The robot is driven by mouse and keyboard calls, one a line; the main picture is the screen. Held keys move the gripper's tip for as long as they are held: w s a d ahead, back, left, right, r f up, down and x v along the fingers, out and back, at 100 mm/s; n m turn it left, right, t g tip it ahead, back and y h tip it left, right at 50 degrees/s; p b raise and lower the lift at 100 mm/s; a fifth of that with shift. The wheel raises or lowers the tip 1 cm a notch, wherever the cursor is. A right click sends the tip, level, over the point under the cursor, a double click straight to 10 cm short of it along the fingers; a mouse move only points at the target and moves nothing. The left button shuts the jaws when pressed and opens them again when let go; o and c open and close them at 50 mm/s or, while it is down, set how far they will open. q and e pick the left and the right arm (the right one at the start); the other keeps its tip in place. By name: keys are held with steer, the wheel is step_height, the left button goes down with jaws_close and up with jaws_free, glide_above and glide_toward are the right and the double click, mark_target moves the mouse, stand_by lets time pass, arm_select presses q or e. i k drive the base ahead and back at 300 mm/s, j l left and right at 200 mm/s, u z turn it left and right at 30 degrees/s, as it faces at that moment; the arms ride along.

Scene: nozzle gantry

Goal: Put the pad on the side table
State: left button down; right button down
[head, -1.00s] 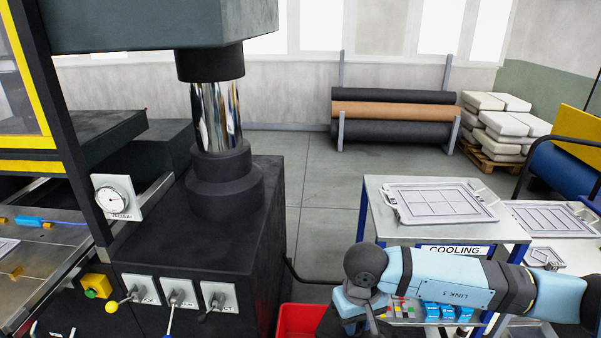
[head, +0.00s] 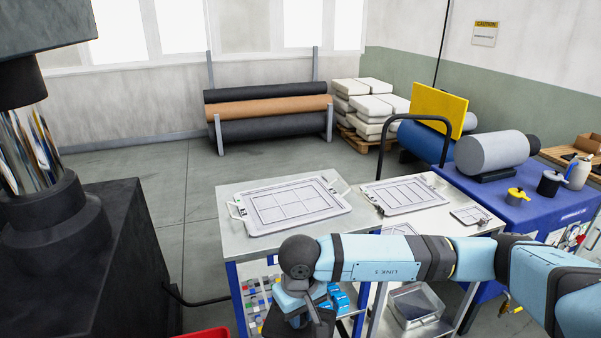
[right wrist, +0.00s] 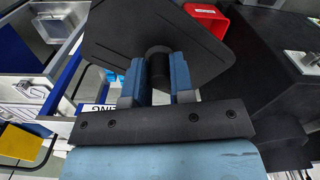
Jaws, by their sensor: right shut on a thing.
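The pad is a dark, flat plate with a round knob. In the right wrist view the pad (right wrist: 120,35) hangs from my right gripper (right wrist: 158,72), whose two blue fingers are shut on the knob. In the head view the right gripper (head: 306,298) points down in front of the tables, and the dark pad (head: 284,321) shows partly below it. A light table (head: 225,200) stands just behind it, and a second light table (head: 455,216) adjoins on the right; I cannot tell which is the side table. My left gripper is out of view.
A framed tray (head: 295,205) lies on the left table. A blue bench (head: 545,212) stands further right. A black press (head: 110,260) stands at left. A red bin (head: 205,334) is low in front.

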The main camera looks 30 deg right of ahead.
mark_target(437, 224)
steer(key=i+l+z, duration=0.1)
steer(key=l, duration=0.3)
steer(key=i+l+z, duration=0.1)
steer(key=l, duration=0.25)
steer(key=i+l+z, duration=0.15)
steer(key=l, duration=0.2)
steer(key=i+l+z, duration=0.1)
steer(key=l, duration=0.3)
steer(key=i+l+z, duration=0.1)
steer(key=l, duration=0.2)
steer(key=i+l+z, duration=0.15)
steer(key=i+l, duration=0.6)
steer(key=i, duration=0.1)
